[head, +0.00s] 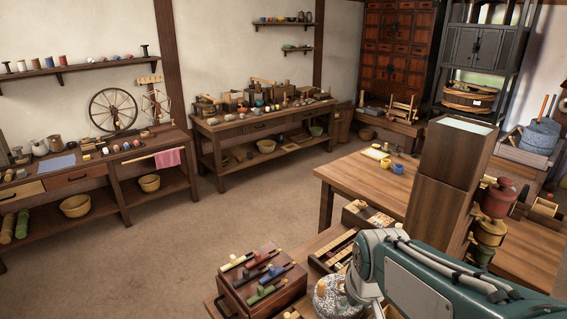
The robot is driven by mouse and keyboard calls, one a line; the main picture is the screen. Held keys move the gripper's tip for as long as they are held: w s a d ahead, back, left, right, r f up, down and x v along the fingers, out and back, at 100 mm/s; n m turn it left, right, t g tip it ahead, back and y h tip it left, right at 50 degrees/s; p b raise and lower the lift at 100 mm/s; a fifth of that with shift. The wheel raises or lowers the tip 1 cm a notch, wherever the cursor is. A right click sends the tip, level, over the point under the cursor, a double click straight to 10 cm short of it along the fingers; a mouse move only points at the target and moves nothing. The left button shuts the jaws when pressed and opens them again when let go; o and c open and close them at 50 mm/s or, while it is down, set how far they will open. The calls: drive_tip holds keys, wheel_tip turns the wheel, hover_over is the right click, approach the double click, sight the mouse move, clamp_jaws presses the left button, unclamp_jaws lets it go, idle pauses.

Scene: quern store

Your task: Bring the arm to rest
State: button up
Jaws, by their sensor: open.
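My arm (450,272) comes in from the lower right corner. Its teal link runs left to a pale grey joint (368,262) above the near bench. The joint bends downward and the arm's end passes out of sight near the bottom edge. My gripper does not show in the head view, so its fingers and anything between them are hidden. A speckled grey round stone (328,298) lies just left of the joint; whether the arm touches it cannot be told.
A wooden box (262,290) with coloured rods stands left of the arm. A tall wooden block (445,175) and stacked coloured pots (497,198) stand behind it. A table (350,180) with yellow and blue cups is beyond. The floor (200,240) at left is clear.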

drive_tip(key=s+d+r+m+t, duration=0.2)
drive_tip(key=s+r, duration=0.3)
drive_tip(key=s, duration=0.6)
drive_tip(key=shift+s+r, duration=0.2)
drive_tip(key=shift+s, duration=0.15)
drive_tip(key=shift+o, duration=0.2)
idle(1.1)
